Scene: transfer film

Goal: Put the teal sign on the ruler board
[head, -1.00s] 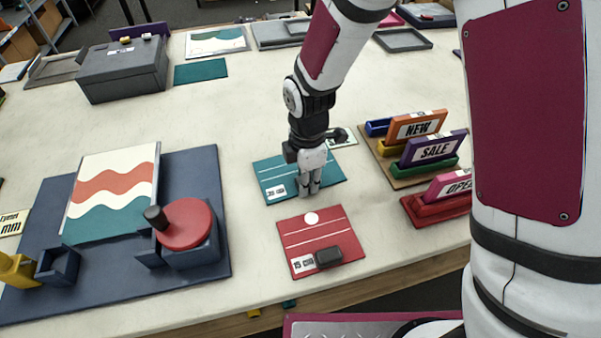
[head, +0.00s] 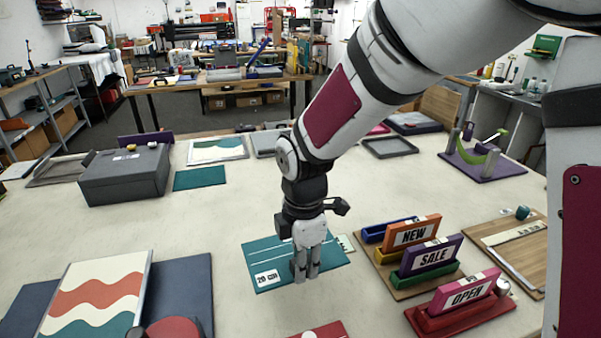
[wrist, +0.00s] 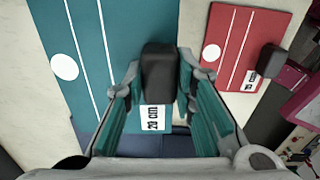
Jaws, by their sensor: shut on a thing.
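The teal sign (head: 275,250) is a flat teal plate with white lines and a "20 cm" label. My gripper (head: 306,274) points down over its near right part, fingers closed around its dark block (wrist: 158,72). The sign appears slightly above the table. In the wrist view the sign (wrist: 85,60) shows its white dot and lines beyond the fingertips. A wooden board (head: 535,270) with a pale ruler-like strip (head: 514,233) lies at the far right and looks like the ruler board.
A red plate (head: 325,332) with its own dark block (wrist: 271,61) lies near the teal sign. NEW (head: 412,233), SALE (head: 432,256) and OPEN (head: 466,293) signs stand in coloured holders between my gripper and the wooden board. A grey box (head: 125,178) stands back left.

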